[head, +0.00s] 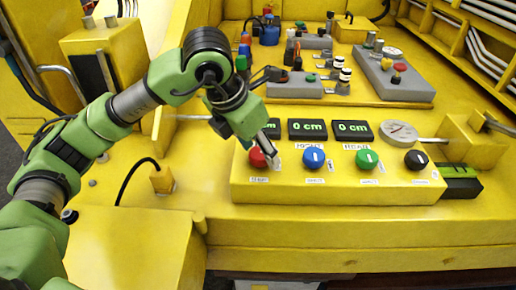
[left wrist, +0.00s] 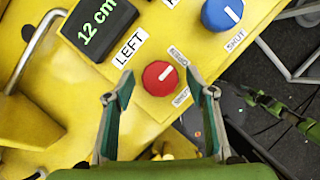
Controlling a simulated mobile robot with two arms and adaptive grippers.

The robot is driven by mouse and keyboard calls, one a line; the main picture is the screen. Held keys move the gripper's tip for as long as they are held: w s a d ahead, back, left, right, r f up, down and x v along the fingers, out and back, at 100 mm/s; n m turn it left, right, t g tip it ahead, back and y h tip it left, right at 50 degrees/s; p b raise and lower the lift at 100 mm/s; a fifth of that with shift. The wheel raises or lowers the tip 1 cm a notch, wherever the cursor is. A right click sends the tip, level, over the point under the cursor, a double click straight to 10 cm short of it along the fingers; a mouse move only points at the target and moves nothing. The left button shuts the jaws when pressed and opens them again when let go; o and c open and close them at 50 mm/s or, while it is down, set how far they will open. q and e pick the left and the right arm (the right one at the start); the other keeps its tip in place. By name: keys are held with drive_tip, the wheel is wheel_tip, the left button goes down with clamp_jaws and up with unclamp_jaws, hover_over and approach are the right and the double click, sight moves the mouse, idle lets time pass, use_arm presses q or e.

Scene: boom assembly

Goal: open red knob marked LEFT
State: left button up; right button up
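The red knob (head: 257,157) is at the left end of the yellow control box, partly hidden by my left gripper in the head view. In the left wrist view the red knob (left wrist: 160,78) shows whole, with a white mark slanting to the upper right. The LEFT label (left wrist: 129,49) is beside it, with smaller labels near its right side. My left gripper (left wrist: 159,77) is open, its fingertips on either side of the knob; I cannot tell whether they touch it. A green and dark part, possibly my right gripper (left wrist: 272,105), shows at the right, unclear.
A display (left wrist: 98,22) reads 12 cm. A blue knob (head: 314,158), a green knob (head: 367,159) and a black knob (head: 416,159) continue the row to the right. Two displays (head: 307,129) (head: 352,130) read 0 cm. A round gauge (head: 399,133) stands right of them.

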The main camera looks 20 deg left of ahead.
use_arm(q)
drive_tip(key=v, duration=1.2)
idle(0.3)
